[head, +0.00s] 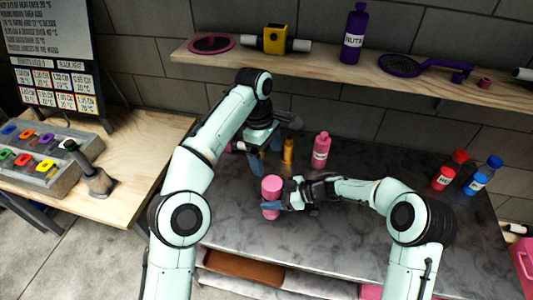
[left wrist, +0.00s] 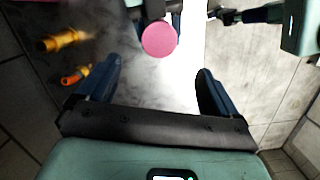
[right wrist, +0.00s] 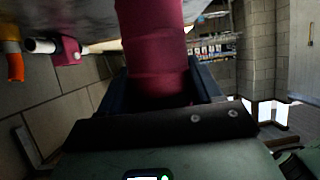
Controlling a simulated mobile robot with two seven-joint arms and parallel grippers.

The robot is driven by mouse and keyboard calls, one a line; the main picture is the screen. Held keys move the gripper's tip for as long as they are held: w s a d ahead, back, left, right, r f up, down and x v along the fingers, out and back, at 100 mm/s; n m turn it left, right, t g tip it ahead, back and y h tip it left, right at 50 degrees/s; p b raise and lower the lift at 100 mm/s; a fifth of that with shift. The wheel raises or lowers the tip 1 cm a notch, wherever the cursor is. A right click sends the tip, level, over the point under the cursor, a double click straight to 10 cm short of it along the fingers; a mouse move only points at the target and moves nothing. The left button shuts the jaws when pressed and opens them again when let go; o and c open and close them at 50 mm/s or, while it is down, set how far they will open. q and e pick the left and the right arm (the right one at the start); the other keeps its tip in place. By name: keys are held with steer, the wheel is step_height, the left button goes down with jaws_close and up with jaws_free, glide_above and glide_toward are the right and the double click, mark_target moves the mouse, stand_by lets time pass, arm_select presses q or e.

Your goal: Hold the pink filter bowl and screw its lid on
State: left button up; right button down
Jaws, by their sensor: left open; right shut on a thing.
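The pink filter bowl (head: 271,187) is upright above the grey counter, held by my right gripper (head: 272,206). In the right wrist view the fingers are shut on both sides of the pink cylinder (right wrist: 157,50). In the left wrist view its round pink top (left wrist: 159,39) lies ahead of my left gripper (left wrist: 155,72), whose fingers are wide apart and empty. In the head view my left gripper (head: 262,155) is above and behind the bowl, apart from it. I cannot tell whether the round top is a separate lid.
A pink bottle (head: 320,152) and a yellow part (head: 288,151) stand behind the bowl. Red and blue bottles (head: 482,176) stand at the counter's right. A wooden shelf (head: 350,70) with filter parts runs above. The counter's front left (head: 235,222) is clear.

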mark_target(272, 183)
arm_select(q)
steer(key=shift+f, duration=0.1)
steer(key=f, duration=0.4)
steer(key=d+f, duration=0.1)
steer(key=f, duration=0.2)
steer(key=s+f, duration=0.1)
steer(key=f, duration=0.3)
steer(key=shift+d+f, duration=0.3)
steer(key=shift+f, duration=0.05)
steer(key=c, duration=1.2)
steer(key=m, duration=0.3)
steer(key=o, duration=1.2)
steer(key=shift+c, duration=0.2)
steer(key=shift+w, duration=0.1)
